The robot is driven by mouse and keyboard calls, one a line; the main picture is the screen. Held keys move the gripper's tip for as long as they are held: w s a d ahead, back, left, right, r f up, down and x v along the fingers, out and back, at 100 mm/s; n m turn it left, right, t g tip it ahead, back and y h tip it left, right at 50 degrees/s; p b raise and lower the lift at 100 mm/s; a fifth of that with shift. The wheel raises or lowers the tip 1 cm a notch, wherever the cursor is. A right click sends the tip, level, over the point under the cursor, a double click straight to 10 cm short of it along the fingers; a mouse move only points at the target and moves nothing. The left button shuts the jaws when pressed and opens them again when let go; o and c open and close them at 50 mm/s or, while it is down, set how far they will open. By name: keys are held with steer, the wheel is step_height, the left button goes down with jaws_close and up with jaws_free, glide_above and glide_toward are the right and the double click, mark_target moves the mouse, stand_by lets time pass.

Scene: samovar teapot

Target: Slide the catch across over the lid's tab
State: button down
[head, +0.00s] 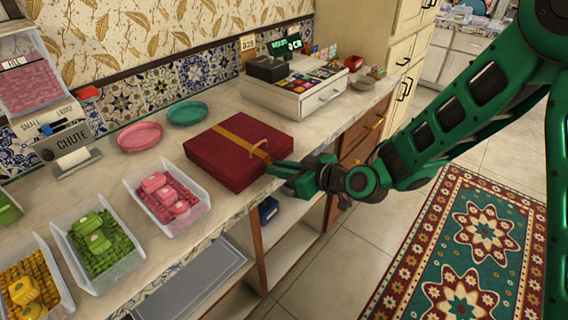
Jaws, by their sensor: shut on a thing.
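A dark red box (228,152) with a flat lid lies on the counter, and a gold band (240,134) runs across its lid. A small tan loop (260,146) stands at the band's end near the box's front right edge. My green gripper (274,169) reaches in from the right, with its fingertips at that front edge, just below the loop. It is shut on a small part there, which I take to be the catch. The fingers hide the catch, and I cannot make out the lid's tab or how the two line up.
Clear bins of pink (168,196), green (98,244) and yellow (35,284) pieces stand left of the box. Pink (139,136) and teal (187,113) plates lie behind it. Open shelves lie below the counter edge.

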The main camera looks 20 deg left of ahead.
steer(key=c, duration=1.8)
jaws_free()
steer(key=shift+s, duration=0.1)
steer(key=shift+o, duration=0.2)
steer(key=v, duration=1)
steer(key=shift+d, duration=0.4)
steer(key=shift+r, duration=0.1)
steer(key=d+f+m+h, duration=0.1)
steer(key=d+m+h, duration=0.7)
steer(key=d, duration=2.3)
steer(key=s+d+r+m+g+h, duration=0.1)
steer(key=s+d+m+h, duration=0.2)
steer(key=d, duration=0.4)
steer(key=s+d+r+m+g+h, duration=0.1)
steer(key=s+d+m+g, duration=0.1)
steer(key=s+d, duration=0.35)
steer(key=s+d+r+m+g, duration=0.2)
steer(key=s+d+m, duration=0.5)
steer(key=s, duration=0.5)
steer(key=shift+s+d+r, duration=0.2)
steer(key=shift+d+r, duration=0.1)
steer(key=shift+r, duration=0.4)
